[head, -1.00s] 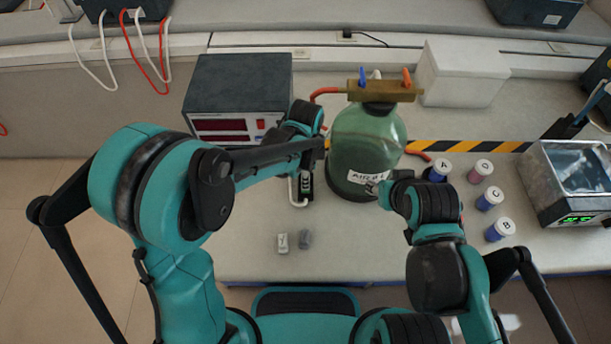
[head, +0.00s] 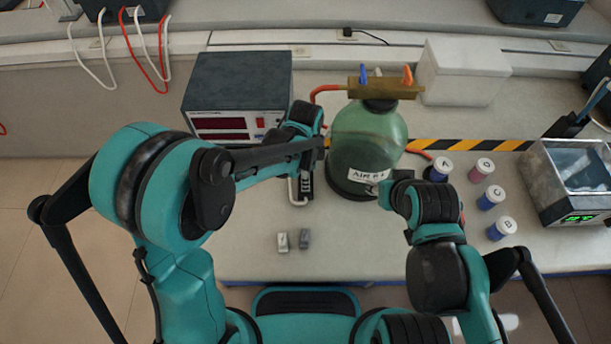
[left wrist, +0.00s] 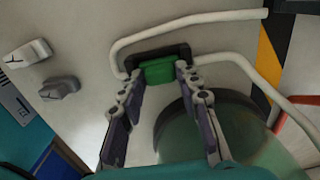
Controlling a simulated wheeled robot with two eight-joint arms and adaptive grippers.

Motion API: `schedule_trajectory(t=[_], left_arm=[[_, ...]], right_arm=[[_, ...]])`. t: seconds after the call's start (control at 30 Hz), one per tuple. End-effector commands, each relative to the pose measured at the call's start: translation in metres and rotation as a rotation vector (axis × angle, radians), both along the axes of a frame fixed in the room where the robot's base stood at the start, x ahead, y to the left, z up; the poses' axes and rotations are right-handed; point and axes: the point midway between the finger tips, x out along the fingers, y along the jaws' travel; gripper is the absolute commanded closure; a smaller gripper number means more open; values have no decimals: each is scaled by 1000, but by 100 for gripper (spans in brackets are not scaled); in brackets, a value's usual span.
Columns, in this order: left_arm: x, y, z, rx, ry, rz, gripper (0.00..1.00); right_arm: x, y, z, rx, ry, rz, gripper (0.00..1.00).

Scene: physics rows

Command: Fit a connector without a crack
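A white connector (head: 282,242) and a grey connector (head: 304,239) lie apart on the bench. In the left wrist view the white connector (left wrist: 28,54) and the grey connector (left wrist: 60,88) both carry dark marks; I cannot tell whether either mark is a crack. A black holder (left wrist: 160,54) with a green block (left wrist: 158,72) sits between bent white tubes (left wrist: 180,22). My left gripper (left wrist: 159,74) is open, its fingers on either side of the green block. My right gripper (head: 383,190) is beside the bottle, its fingers mostly hidden by my arm.
A green bottle (head: 366,145) with a brass manifold (head: 385,90) stands right of my left gripper. A dark instrument (head: 238,85) is behind. Several lidded jars (head: 490,198) and a clear-topped device (head: 575,175) are at right. The front bench around the connectors is clear.

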Motion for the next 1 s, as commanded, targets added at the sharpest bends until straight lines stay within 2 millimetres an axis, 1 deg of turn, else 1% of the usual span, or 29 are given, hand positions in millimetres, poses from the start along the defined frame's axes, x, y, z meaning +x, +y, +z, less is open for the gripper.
schedule_trajectory(t=[0.33, 0.47, 0.57, 0.8, 0.9, 1.0], left_arm=[[0, 0, 1, 0, 0, 0, 48], [0, 0, 10, 0, 0, 0, 48], [0, 0, 27, 0, 0, 0, 48], [0, 0, 80, 0, 0, 0, 48], [0, 0, 98, 0, 0, 0, 48], [0, 0, 111, 0, 0, 0, 48]], right_arm=[[0, 0, 0, 0, 0, 0, 60], [0, 0, 0, 0, 0, 0, 60], [0, 0, 0, 0, 0, 0, 60], [0, 0, 0, 0, 0, 0, 60], [0, 0, 0, 0, 0, 0, 60], [0, 0, 0, 0, 0, 0, 60]])
